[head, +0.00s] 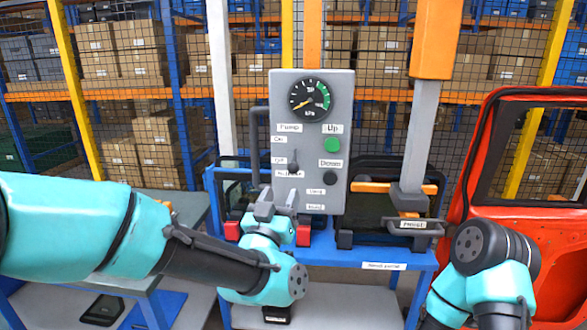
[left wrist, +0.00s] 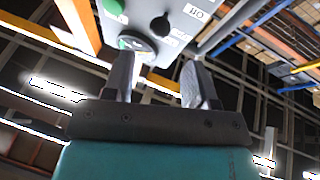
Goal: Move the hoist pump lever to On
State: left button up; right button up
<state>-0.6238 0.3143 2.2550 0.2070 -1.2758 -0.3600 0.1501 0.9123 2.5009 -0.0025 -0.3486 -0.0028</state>
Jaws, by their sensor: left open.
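The grey control panel (head: 341,100) stands upright in the middle of the head view. Its pump lever (head: 293,167) is a small dark handle under the Pump label (head: 289,128). It sits low, about level with the Off label (head: 278,160) and below the On label (head: 278,139). My left gripper (head: 277,197) is open and empty, just below the lever and apart from it as far as I can tell. In the left wrist view both fingers (left wrist: 158,80) are spread, with the panel (left wrist: 150,8) beyond them. My right gripper is out of view.
The panel also carries a gauge (head: 310,97), a green Up button (head: 332,145) and a black Down button (head: 331,175). A blue stand (head: 345,254) with dark glass panes is behind my left gripper. A red door (head: 550,245) stands at the right.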

aim_at(292, 172)
pick_arm(q)
jog(key=x, duration=0.9)
jog(key=shift+w, duration=0.3)
jog(key=shift+c, duration=0.4)
grip_shut()
